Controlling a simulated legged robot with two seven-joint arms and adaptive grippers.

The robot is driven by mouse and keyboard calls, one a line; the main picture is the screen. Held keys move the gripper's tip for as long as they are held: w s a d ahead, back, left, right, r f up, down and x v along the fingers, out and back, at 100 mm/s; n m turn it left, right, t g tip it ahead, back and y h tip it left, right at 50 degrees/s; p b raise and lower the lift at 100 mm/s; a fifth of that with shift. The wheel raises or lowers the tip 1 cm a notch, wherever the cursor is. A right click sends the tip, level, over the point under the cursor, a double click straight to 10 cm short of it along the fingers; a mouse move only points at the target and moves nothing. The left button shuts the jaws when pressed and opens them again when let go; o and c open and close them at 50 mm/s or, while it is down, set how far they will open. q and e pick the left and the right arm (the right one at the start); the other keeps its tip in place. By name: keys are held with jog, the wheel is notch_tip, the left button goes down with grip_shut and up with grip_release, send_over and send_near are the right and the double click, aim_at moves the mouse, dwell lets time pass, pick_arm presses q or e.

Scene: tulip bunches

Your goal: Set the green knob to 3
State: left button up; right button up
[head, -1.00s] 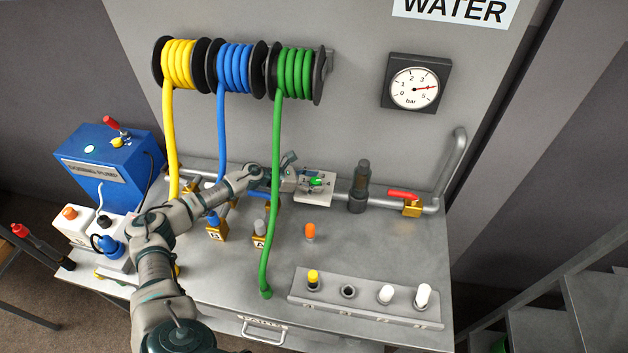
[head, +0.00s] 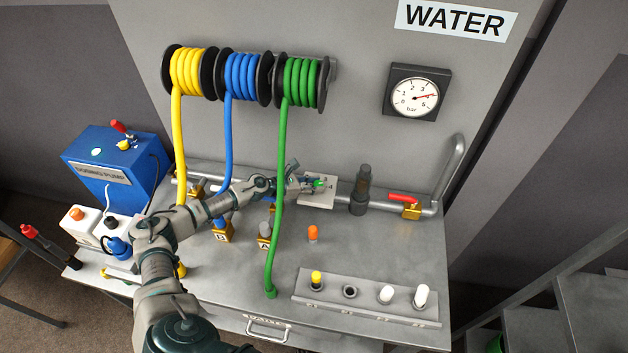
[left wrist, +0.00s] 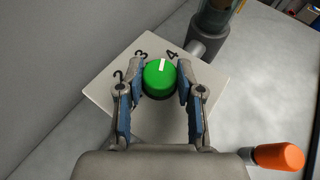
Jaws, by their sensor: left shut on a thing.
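The green knob (head: 319,184) sits on a pale square plate (head: 318,200) at the back of the bench. In the left wrist view, the green knob (left wrist: 160,80) has a white mark pointing up the picture, between the 3 and the 4 on the plate (left wrist: 105,92). A 2 shows further left. My left gripper (head: 312,184) is at the knob. In the left wrist view, the fingers of my left gripper (left wrist: 160,88) are shut on the knob, one on each side. My right gripper is not in view.
A grey pipe runs behind the plate, with a dark upright fitting (head: 362,190) and a red-handled valve (head: 404,199) to the right. The green hose (head: 277,200) hangs in front of my left forearm. An orange-capped piece (head: 313,233) stands nearby on the bench.

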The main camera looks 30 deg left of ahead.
pick_arm(q)
jog(key=n+t+y+p, duration=0.1)
jog(key=p, duration=0.2)
jog(key=n+y+p, duration=0.1)
jog(key=y+p, duration=0.1)
jog(key=p, duration=0.1)
jog(key=r+n+t+y+p, duration=0.1)
jog(key=n+p, duration=0.1)
jog(key=p, duration=0.2)
jog(key=shift+d+r+t, duration=0.1)
jog(key=shift+d+t, duration=0.15)
jog(key=shift+t, duration=0.05)
jog(key=shift+f+n+t+y+p, duration=0.3)
jog(key=shift+n+y+p, duration=0.1)
jog(key=shift+n+y, duration=0.6)
jog(key=shift+f+n+y, duration=0.1)
jog(key=shift+n+y, duration=0.4)
jog(key=shift+y, duration=0.3)
jog(key=shift+d+n+y, duration=0.1)
jog(key=shift+n+y, duration=0.4)
jog(key=shift+y, duration=0.1)
